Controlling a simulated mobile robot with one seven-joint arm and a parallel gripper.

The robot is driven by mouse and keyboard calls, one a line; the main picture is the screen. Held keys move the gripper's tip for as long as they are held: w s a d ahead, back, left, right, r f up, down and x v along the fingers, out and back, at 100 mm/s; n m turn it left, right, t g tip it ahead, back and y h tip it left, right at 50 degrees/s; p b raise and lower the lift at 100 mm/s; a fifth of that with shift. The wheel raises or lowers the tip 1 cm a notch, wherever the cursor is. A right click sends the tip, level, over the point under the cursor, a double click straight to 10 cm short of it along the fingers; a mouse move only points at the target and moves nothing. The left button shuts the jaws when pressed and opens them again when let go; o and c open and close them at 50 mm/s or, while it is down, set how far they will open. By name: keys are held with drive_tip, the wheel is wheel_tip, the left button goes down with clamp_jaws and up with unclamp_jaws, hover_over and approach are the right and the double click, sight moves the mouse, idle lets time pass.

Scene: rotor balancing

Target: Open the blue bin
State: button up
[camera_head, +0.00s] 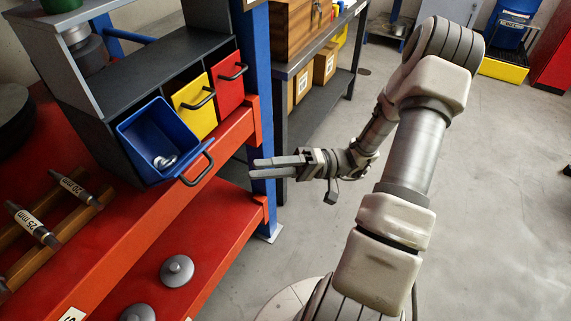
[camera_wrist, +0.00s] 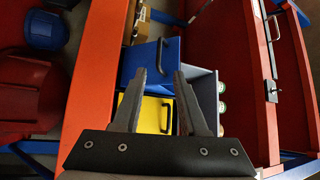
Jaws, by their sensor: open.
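The blue bin (camera_head: 158,140) is tilted out of the left slot of a grey cabinet, its open top showing. A shiny metal piece (camera_head: 165,161) lies inside it. Its dark handle (camera_head: 197,170) is on the front, facing right. My gripper (camera_head: 254,168) is open and empty, to the right of this handle and apart from it. In the wrist view the blue bin (camera_wrist: 136,62) shows beyond my open fingers (camera_wrist: 160,72), partly hidden by the left one.
The yellow bin (camera_head: 195,105) and red bin (camera_head: 229,72) sit shut beside it in the grey cabinet (camera_head: 150,62). A blue post (camera_head: 259,110) stands right of the red workbench (camera_head: 135,222).

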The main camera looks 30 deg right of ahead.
drive_tip(key=v, duration=0.4)
drive_tip(key=shift+s+d+f, duration=0.1)
drive_tip(key=shift+d, duration=0.3)
